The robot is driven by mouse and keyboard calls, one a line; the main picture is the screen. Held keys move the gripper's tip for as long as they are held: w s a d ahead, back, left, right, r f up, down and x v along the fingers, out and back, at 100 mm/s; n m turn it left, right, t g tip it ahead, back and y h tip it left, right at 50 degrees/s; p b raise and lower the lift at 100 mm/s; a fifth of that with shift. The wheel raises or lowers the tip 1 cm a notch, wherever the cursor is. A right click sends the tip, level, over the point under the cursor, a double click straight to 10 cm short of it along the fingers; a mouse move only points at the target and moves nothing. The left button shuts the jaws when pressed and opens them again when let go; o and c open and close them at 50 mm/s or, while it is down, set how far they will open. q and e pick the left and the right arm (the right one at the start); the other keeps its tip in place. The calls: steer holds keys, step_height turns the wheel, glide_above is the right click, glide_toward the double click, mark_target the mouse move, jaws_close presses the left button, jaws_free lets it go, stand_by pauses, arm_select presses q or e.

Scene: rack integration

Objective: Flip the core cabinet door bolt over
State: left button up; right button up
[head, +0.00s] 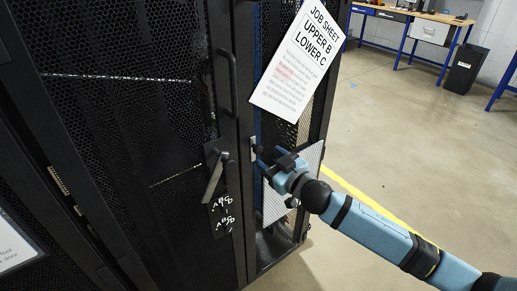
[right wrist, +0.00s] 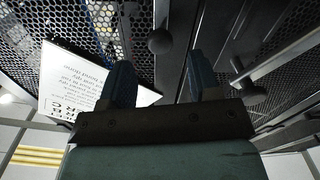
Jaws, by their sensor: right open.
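The core cabinet (head: 228,150) has a dark mesh door and a black frame. A small metal plate with a dark round knob (head: 258,149), which looks like the door bolt, sits on the frame edge. A round dark knob (right wrist: 160,41) shows in the right wrist view, beyond and between the fingertips, apart from both. My right gripper (head: 277,160) is just right of the knob in the head view. Its two fingers (right wrist: 160,75) are spread and hold nothing. My gripper partly hides the area behind it. My left gripper is out of view.
A bar handle (head: 229,83) is above. A job sheet (head: 298,62) hangs at upper right. A second knob (right wrist: 252,96) shows right of the fingers. Open floor (head: 400,140) lies right.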

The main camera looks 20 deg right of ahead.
mark_target(259, 150)
steer(key=x, duration=0.5)
steer(key=shift+w+a, duration=0.1)
steer(key=shift+w, duration=0.15)
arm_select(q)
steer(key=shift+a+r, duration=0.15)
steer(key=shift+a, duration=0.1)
arm_select(e)
jaws_close()
step_height(259, 150, down, 4)
steer(key=shift+r+b, duration=0.15)
steer(key=shift+b, duration=0.85)
steer(key=shift+s, duration=0.1)
steer(key=shift+c, duration=1.5)
jaws_free()
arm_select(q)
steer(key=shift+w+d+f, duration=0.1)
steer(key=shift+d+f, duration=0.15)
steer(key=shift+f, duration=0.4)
arm_select(e)
steer(key=o, duration=0.3)
